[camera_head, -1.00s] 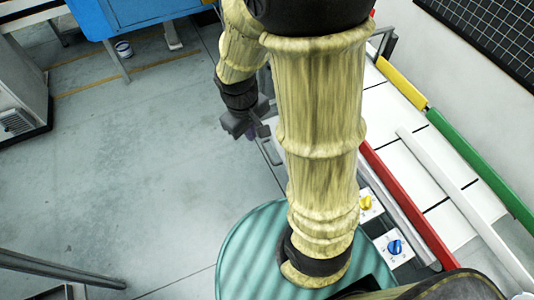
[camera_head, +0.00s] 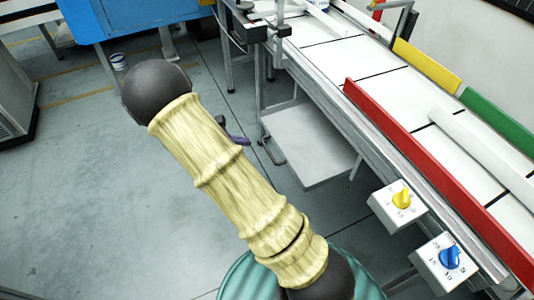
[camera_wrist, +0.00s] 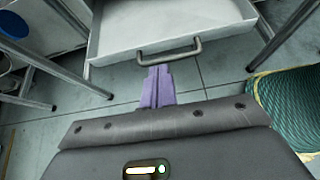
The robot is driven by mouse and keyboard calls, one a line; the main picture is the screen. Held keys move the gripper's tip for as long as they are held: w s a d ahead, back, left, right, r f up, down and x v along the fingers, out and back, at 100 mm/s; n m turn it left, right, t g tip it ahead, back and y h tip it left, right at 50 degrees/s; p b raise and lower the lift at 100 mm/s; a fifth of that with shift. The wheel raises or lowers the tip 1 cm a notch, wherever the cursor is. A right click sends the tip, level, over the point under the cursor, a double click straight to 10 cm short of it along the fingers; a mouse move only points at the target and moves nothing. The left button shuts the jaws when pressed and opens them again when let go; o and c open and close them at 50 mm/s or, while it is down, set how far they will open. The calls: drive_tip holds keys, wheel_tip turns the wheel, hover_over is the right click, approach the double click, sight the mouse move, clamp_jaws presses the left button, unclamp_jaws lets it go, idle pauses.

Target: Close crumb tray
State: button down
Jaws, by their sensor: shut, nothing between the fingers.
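The crumb tray (camera_head: 318,150) is a shallow light-grey tray below the white conveyor. It sticks out to the left from under the conveyor's side. Its dark bar handle (camera_head: 271,150) is on its outer left edge. In the wrist view the tray (camera_wrist: 200,22) fills the top middle, with the handle (camera_wrist: 168,54) on its front face. My gripper (camera_wrist: 158,72) has purple fingers, shut and empty. The fingertips appear just below the handle; I cannot tell whether they touch it. In the head view my arm hides most of the gripper.
The white conveyor (camera_head: 340,58) has a red rail (camera_head: 430,170) along its near side. A yellow knob (camera_head: 402,197) and a blue knob (camera_head: 450,257) are on boxes at its side. Metal legs (camera_wrist: 290,35) flank the tray. Open floor (camera_head: 90,190) lies to the left.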

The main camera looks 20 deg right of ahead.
sight(276, 143)
drive_tip(key=shift+w, duration=0.1)
drive_tip(key=shift+f, duration=0.15)
drive_tip(key=b+x, duration=0.2)
drive_tip(key=x, duration=0.8)
drive_tip(key=shift+b, duration=0.35)
drive_tip(key=shift+w, duration=0.1)
